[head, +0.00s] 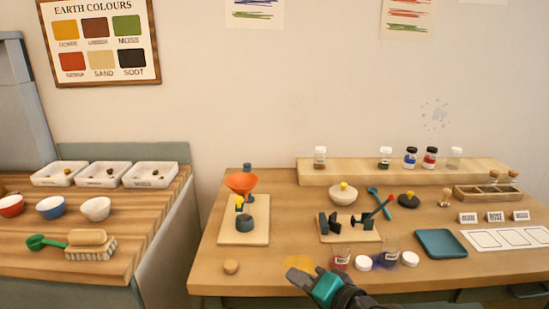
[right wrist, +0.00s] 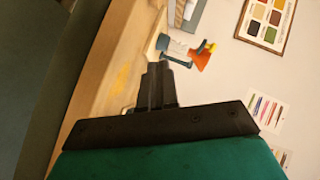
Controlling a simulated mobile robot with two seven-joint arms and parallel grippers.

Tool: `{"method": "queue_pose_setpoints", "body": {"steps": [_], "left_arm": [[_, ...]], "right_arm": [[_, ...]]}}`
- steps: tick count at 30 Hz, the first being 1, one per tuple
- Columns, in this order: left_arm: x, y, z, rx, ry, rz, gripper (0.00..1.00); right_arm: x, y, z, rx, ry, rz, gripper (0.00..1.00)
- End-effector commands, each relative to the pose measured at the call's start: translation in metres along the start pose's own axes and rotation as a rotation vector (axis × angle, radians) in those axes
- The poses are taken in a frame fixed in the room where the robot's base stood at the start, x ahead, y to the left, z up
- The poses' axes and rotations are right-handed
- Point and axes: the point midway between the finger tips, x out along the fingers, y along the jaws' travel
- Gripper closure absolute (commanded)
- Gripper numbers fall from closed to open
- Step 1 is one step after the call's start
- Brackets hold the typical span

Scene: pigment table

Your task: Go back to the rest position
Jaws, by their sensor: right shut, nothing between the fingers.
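My right gripper (head: 311,282) is at the front edge of the pigment table (head: 270,275), in the lower middle of the head view, beside a yellow stain. Its fingers are together and hold nothing. In the right wrist view the closed fingers (right wrist: 158,75) point toward the table's edge, with the orange funnel (right wrist: 199,60) beyond them. My left gripper is not in view.
The orange funnel (head: 241,182) stands on a board at the left. A blue tray (head: 441,243) lies to the right.

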Motion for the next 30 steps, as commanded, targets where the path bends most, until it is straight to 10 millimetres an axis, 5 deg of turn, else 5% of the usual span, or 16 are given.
{"method": "queue_pose_setpoints", "body": {"steps": [1,6,12,18,30], "left_arm": [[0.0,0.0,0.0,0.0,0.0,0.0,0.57],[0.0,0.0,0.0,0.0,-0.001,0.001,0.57],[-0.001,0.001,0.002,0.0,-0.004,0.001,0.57],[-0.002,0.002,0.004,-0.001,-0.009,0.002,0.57],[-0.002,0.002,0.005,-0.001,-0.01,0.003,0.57]], "right_arm": [[-0.013,0.032,0.015,-0.064,0.025,0.068,1.0],[-0.066,0.115,0.054,-0.363,0.074,0.282,1.0],[-0.135,0.174,0.097,-0.709,0.031,0.477,1.0],[-0.171,0.193,0.117,-0.899,-0.024,0.555,1.0],[-0.174,0.195,0.119,-0.924,-0.031,0.563,1.0]]}}
